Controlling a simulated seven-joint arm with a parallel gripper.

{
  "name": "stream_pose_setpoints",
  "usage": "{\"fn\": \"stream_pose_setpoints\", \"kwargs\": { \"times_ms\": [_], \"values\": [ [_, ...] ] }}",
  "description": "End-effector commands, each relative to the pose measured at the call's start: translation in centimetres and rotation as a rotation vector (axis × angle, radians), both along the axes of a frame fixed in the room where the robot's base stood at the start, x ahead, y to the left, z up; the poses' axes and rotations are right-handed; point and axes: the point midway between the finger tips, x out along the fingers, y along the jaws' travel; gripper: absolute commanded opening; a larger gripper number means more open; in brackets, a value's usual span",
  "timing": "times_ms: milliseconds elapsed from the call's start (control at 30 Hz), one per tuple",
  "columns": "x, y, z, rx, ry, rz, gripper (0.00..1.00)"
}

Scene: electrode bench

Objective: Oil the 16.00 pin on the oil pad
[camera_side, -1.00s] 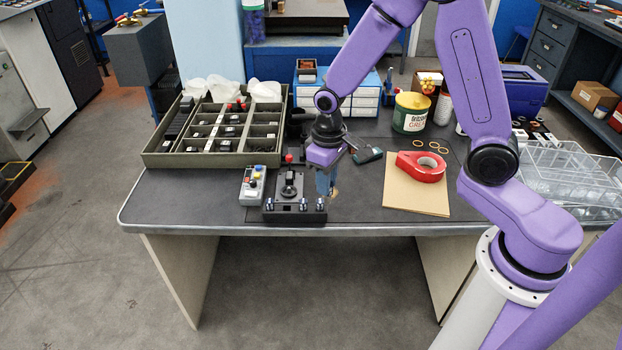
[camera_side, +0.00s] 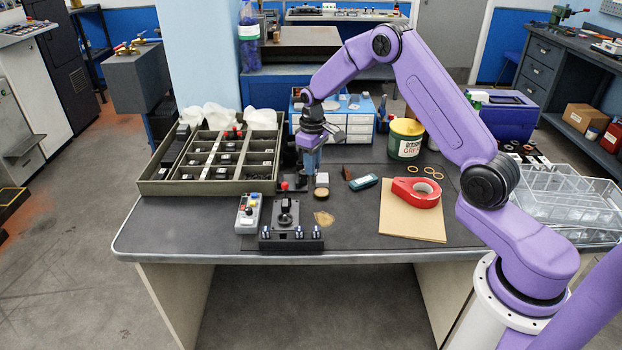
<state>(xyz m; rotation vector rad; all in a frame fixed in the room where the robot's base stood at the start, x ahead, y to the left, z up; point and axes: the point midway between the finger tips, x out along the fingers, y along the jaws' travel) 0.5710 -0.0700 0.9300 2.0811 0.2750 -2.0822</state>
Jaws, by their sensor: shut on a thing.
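My gripper (camera_side: 311,168) is over the back middle of the dark desk, pointing down, just behind a small white block and a round brown-topped pad (camera_side: 321,193). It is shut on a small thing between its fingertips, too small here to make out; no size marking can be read. A black fixture (camera_side: 290,238) with a black knob and several small metal pins along its front stands at the desk's front edge. A flat tan patch (camera_side: 323,218) lies behind its right end. I cannot tell for sure which of the round pad and the patch is the oil pad.
A compartment tray (camera_side: 160,188) fills the left back. A button box (camera_side: 248,213) stands left of the fixture. A green-banded tin (camera_side: 404,147), a teal-and-grey device (camera_side: 364,182) and red tape (camera_side: 417,192) on brown card (camera_side: 402,225) are to the right.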

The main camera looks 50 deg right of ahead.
Motion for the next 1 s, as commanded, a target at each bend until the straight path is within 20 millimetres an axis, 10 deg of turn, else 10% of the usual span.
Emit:
{"fn": "stream_pose_setpoints", "kwargs": {
  "times_ms": [300, 1000],
  "values": [
    [2.6, -5.9, -1.4, 0.0, -0.001, -0.001, 0.0],
    [2.7, -6.4, -6.4, 0.0, -0.001, 0.0, 0.0]
  ]
}}
